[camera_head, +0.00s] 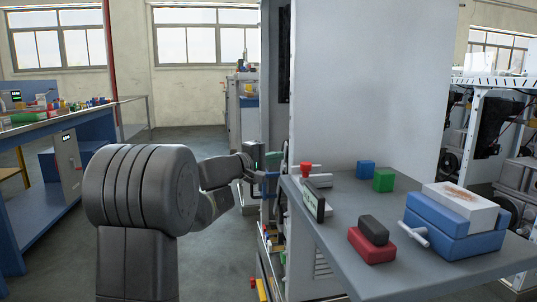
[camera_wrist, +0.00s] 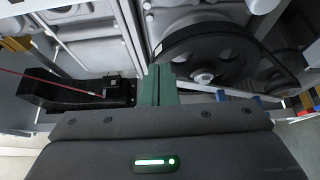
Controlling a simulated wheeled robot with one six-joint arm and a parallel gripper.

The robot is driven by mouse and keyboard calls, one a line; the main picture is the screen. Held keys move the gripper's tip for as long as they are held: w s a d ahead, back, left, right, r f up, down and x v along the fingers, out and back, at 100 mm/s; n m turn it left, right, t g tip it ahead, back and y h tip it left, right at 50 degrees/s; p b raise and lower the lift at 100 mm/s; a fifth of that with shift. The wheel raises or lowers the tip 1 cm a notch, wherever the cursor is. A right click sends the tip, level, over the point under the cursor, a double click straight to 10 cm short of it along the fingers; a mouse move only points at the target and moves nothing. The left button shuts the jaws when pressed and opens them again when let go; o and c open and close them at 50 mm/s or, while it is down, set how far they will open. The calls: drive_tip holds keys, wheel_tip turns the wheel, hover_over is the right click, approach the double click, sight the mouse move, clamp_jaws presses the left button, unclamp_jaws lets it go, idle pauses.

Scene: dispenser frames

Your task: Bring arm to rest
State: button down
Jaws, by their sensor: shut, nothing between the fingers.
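My arm reaches away from me in the head view, left of the grey shelf and close to the tall light-grey cabinet. My gripper is at its far end, small in the head view and partly hard to make out against the machine parts. In the wrist view, the two green fingers of my gripper (camera_wrist: 158,84) are together with nothing between them. Beyond them are a black pulley wheel (camera_wrist: 205,62) and a black bracket (camera_wrist: 80,90) of a machine. I cannot tell how far the fingertips are from these parts.
The grey shelf (camera_head: 335,190) carries a blue box (camera_head: 452,240), a red block (camera_head: 371,246), a green block (camera_head: 383,180) and smaller items. The tall cabinet (camera_head: 370,80) stands behind it. A blue workbench (camera_head: 50,133) is at left. Open floor (camera_head: 190,140) lies between.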

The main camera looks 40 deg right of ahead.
drive_tip(key=shift+s+a, duration=0.15)
drive_tip(key=shift+s, duration=0.7)
drive_tip(key=shift+s+a, duration=0.15)
drive_tip(key=shift+s, duration=0.65)
drive_tip(key=shift+w, duration=0.1)
approach(287, 148)
drive_tip(key=w+d, duration=0.1)
drive_tip(key=d, duration=0.3)
drive_tip(key=shift+s+d+p, duration=0.3)
drive_tip(key=shift+s, duration=0.05)
drive_tip(key=shift+s+d, duration=0.1)
drive_tip(key=shift+d, duration=0.2)
